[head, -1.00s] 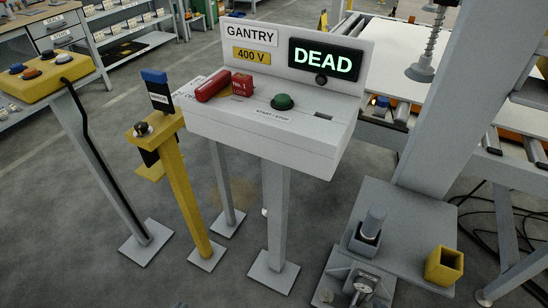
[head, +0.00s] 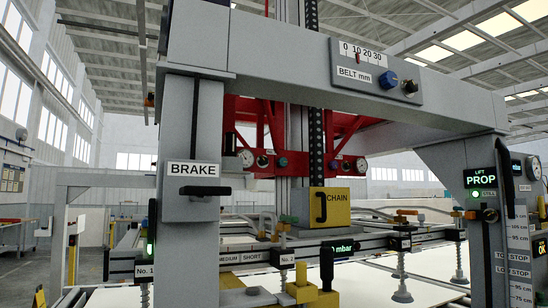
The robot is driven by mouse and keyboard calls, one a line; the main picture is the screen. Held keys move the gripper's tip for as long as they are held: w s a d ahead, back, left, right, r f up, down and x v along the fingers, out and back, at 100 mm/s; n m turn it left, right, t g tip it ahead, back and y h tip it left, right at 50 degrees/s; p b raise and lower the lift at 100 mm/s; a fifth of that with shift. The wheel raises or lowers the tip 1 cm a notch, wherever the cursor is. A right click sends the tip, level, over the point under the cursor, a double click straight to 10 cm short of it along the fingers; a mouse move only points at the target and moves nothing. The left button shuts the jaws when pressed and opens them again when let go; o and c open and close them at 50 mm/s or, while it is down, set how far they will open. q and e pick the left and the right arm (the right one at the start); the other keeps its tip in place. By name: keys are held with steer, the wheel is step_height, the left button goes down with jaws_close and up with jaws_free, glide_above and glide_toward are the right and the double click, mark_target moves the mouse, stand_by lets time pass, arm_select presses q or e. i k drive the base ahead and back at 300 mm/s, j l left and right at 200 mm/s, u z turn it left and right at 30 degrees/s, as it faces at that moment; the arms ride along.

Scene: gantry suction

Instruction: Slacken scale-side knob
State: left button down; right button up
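A grey panel marked BELT mm (head: 348,72) is on the gantry's top beam. It carries a white scale (head: 368,52) reading 0 to 30, with a small red pointer near the 10. Two knobs sit on the panel to the right of the BELT label: a blue knob (head: 387,80), nearer the label, and a black knob (head: 410,87) at the right end. The scale runs above the label and the blue knob. How tight either knob is cannot be told. Neither of my grippers is in view, and nothing touches the knobs.
The grey beam (head: 270,45) spans two posts. Below are a yellow CHAIN box (head: 333,208), suction cups (head: 402,292) and white sheets. Space before the knobs looks clear.

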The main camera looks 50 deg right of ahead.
mark_target(347, 166)
steer(key=z, duration=1.75)
